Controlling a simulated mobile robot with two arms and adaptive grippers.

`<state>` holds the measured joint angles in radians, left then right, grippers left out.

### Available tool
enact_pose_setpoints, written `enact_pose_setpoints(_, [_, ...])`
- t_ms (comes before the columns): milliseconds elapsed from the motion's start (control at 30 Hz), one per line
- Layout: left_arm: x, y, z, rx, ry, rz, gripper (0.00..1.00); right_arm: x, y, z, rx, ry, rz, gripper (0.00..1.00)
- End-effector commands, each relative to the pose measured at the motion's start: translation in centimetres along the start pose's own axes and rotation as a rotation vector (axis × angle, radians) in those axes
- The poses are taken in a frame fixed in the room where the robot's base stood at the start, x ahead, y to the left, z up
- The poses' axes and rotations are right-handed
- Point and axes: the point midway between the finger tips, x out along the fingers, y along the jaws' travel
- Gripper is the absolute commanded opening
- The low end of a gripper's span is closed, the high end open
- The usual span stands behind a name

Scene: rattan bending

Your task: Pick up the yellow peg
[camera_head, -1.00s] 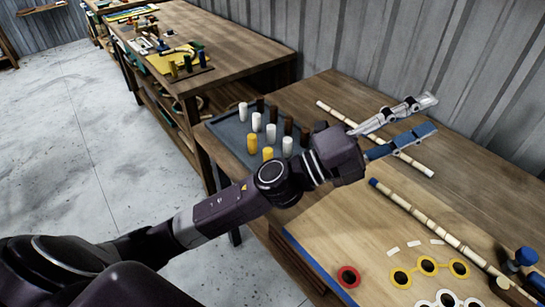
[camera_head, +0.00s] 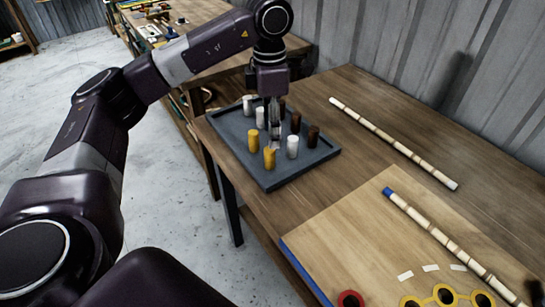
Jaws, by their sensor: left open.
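Two yellow pegs stand upright in a grey tray (camera_head: 275,183) on the wooden table: one further back (camera_head: 253,141), one nearer the tray's front (camera_head: 269,158). My left gripper (camera_head: 274,142) points down over the tray, its fingers low among the pegs, just right of the yellow pegs and close behind the front one. It is open. Whether a finger touches a peg I cannot tell. The fingers partly hide the middle of the tray. My right gripper is not in view.
White pegs (camera_head: 292,147) and brown pegs (camera_head: 312,137) stand close around the gripper. A segmented rattan stick (camera_head: 392,142) lies at the back; a blue-ended one (camera_head: 430,228) lies on a light board (camera_head: 350,235). Bare table lies right of the tray.

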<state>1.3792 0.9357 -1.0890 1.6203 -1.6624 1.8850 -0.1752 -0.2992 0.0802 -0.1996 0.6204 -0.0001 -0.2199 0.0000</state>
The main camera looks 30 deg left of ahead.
Motion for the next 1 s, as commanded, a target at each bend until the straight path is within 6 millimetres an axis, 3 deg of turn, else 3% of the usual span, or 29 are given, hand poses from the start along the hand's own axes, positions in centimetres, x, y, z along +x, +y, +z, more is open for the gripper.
enact_pose_setpoints(333, [3.1,0.5,-0.7,-0.009,0.022,0.007,0.41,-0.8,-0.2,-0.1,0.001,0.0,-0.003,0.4])
enact_pose_setpoints(600, [7.0,0.8,-0.6,-0.008,0.021,0.006,0.41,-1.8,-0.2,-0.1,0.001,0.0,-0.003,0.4])
enact_pose_setpoints(900, [7.5,0.8,-0.6,-0.008,0.018,0.008,0.41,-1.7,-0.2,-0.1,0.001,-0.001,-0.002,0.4])
enact_pose_setpoints(1000, [7.5,0.8,-0.6,-0.008,0.018,0.008,0.3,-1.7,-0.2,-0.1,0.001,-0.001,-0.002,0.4])
